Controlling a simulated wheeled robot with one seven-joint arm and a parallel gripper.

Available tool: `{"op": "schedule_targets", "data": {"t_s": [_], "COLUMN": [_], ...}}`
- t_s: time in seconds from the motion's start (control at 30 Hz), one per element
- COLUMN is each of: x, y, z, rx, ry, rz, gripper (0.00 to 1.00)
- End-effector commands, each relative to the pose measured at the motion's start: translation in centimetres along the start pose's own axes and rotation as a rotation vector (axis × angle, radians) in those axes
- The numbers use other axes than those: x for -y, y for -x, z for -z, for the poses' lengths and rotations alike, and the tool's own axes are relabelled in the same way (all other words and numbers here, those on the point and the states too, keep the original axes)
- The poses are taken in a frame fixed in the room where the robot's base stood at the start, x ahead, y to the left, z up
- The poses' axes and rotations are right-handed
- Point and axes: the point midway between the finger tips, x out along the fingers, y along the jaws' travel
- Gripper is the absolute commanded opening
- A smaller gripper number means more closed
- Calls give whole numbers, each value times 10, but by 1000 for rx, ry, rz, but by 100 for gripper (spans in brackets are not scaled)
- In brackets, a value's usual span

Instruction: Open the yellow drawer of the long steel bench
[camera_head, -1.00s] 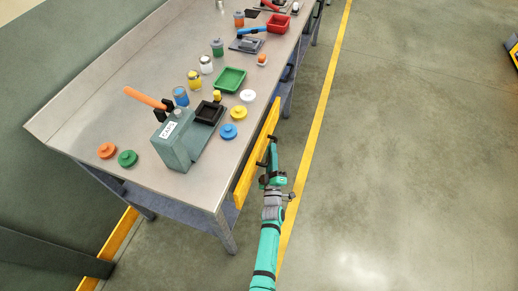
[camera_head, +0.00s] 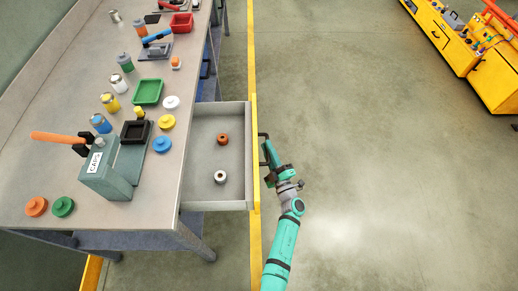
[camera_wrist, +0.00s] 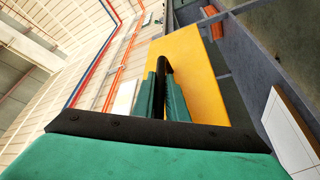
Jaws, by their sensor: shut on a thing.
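The yellow drawer (camera_head: 254,180) of the long steel bench (camera_head: 60,160) stands pulled well out, its grey inside showing from above. An orange-brown ring-like piece (camera_head: 222,139) and a white one (camera_head: 220,177) lie on its floor. My gripper (camera_head: 264,150) is at the outer side of the yellow front, shut on the dark bar handle (camera_head: 262,136). In the wrist view the fingers (camera_wrist: 164,95) close around the black handle (camera_wrist: 165,68), with the yellow front (camera_wrist: 195,70) behind it.
On the bench top are a grey-green press marked CAPS (camera_head: 105,175) with an orange lever, a green tray (camera_head: 148,92), a red tray (camera_head: 181,23), several jars and coloured caps. The floor right of my arm is clear. A yellow cabinet (camera_head: 470,50) stands far right.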

Motion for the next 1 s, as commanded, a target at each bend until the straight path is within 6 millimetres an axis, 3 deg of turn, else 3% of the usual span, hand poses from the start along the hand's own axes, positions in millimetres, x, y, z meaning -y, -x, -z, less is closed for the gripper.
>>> {"op": "schedule_targets", "data": {"t_s": [0.5,0.53,0.6,1.0], "x": [-4,-4,-4,-4], "y": [3,3,3,10], "z": [-6,-6,-6,-7], "rx": [2,2,2,3], "ry": [0,0,1,1], "rz": [0,0,0,-1], "gripper": [0,20,31,31]}}
